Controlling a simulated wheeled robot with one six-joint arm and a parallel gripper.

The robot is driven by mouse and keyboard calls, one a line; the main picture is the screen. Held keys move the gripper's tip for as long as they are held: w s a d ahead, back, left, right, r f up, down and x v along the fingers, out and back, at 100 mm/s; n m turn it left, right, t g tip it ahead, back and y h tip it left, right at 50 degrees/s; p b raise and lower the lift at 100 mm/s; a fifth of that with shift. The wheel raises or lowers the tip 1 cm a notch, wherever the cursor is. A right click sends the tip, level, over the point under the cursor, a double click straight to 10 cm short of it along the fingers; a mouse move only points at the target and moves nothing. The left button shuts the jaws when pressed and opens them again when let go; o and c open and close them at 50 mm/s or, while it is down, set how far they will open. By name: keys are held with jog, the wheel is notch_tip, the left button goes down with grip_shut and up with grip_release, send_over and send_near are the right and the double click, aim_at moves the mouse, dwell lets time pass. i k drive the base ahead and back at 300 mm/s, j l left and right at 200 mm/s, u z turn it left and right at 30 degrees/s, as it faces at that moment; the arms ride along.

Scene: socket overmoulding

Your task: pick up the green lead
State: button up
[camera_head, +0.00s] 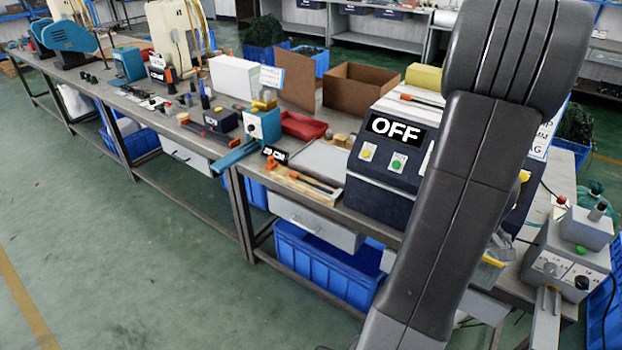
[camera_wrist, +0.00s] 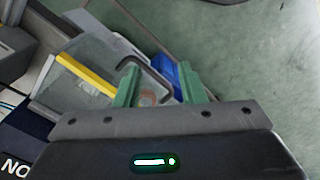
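My gripper (camera_wrist: 158,72) shows in the wrist view with two green fingers standing well apart. It is open, and I see nothing clamped between the fingers. Behind the fingers are a clear panel with a yellow strip (camera_wrist: 85,74) and a blue bin (camera_wrist: 165,68). I cannot pick out a single green lead for certain. In the head view, a dark green tangled heap (camera_head: 575,122) lies at the right, and a green bundle (camera_head: 592,194) shows below it at the right edge. My arm covers part of the bench there, and I cannot make out the gripper in that view.
A dark machine marked OFF (camera_head: 390,150) stands on the bench left of my arm. A grey control box (camera_head: 565,262) with buttons is at the right. An open cardboard box (camera_head: 360,92) and a red tray (camera_head: 303,125) stand further left. The green floor in front is clear.

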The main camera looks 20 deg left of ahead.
aim_at(293, 175)
jog(key=i+j+u, duration=0.1)
jog(key=u, duration=0.35)
jog(key=i+u, duration=0.1)
jog(key=u, duration=0.3)
jog(key=i+j+u, duration=0.1)
jog(key=u, duration=0.35)
jog(key=i, duration=1.1)
